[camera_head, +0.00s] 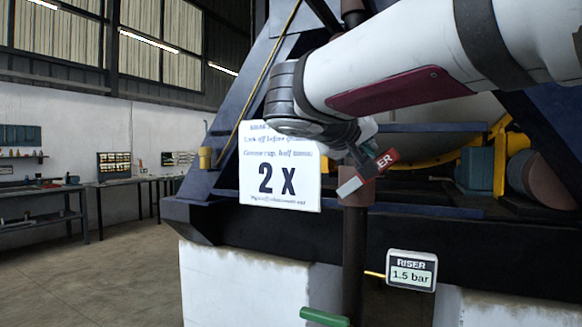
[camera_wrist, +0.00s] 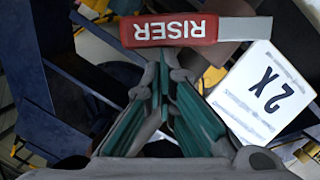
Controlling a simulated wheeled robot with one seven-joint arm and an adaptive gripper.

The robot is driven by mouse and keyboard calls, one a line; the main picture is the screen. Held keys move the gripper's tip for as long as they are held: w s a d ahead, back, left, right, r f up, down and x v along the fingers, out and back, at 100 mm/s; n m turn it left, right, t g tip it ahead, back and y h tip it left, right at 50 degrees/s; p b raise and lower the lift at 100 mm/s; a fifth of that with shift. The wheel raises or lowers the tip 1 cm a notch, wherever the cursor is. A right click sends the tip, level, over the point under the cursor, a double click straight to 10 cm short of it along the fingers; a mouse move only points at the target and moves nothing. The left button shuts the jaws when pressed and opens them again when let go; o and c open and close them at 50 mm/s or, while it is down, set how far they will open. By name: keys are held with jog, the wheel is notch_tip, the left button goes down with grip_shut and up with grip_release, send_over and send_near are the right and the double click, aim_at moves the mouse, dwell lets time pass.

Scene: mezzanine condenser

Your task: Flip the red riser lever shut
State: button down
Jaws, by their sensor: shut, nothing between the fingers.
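The red riser lever (camera_head: 384,160) is a red bar lettered RISER with a bare grey-white end. In the head view it stands aslant in front of the dark vertical pipe, red part up to the right and pale end down to the left. In the wrist view the lever (camera_wrist: 168,30) lies across the top, lettering upside down, pale end to the right. My gripper (camera_wrist: 170,68) is shut and empty, its green-sided fingers closing just short of the lever's lower edge. I cannot tell whether the tips touch it. In the head view my arm partly hides the gripper (camera_head: 363,163).
A white "2 X" sign (camera_head: 280,180) hangs left of the pipe (camera_head: 353,250). A RISER display (camera_head: 411,270) reads 1.5 bar. A green handle (camera_head: 324,317) shows at the bottom edge. Dark blue steel beams surround the work area. Open floor lies at left.

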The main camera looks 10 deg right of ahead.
jog(key=d+f+m+b, duration=0.1)
jog(key=b, duration=0.2)
jog(key=s+d+f+m+b, duration=0.1)
jog(key=b, duration=0.3)
jog(key=shift+s+f+m+y, duration=0.15)
jog(key=shift+m+y, duration=0.25)
jog(key=m+b, duration=0.1)
jog(key=b, duration=0.1)
jog(key=d+f+m+b, duration=0.1)
jog(key=b, duration=0.2)
jog(key=s+f+m+y+b, duration=0.1)
jog(key=b, duration=0.1)
jog(key=shift+s+d+f+t+b, duration=0.1)
jog(key=shift+d+f+t+b, duration=0.15)
jog(key=shift+d+t+b, duration=0.15)
notch_tip(320, 180, up, 5)
jog(key=p, duration=0.3)
send_near(382, 160)
jog(key=shift+s+d+r+p, duration=0.15)
jog(key=shift+s+d+r, duration=0.15)
jog(key=shift+s+r, duration=0.2)
jog(key=shift+s+d+r+p, duration=0.15)
jog(key=shift+s+d+r, duration=0.15)
jog(key=shift+s+r, duration=0.15)
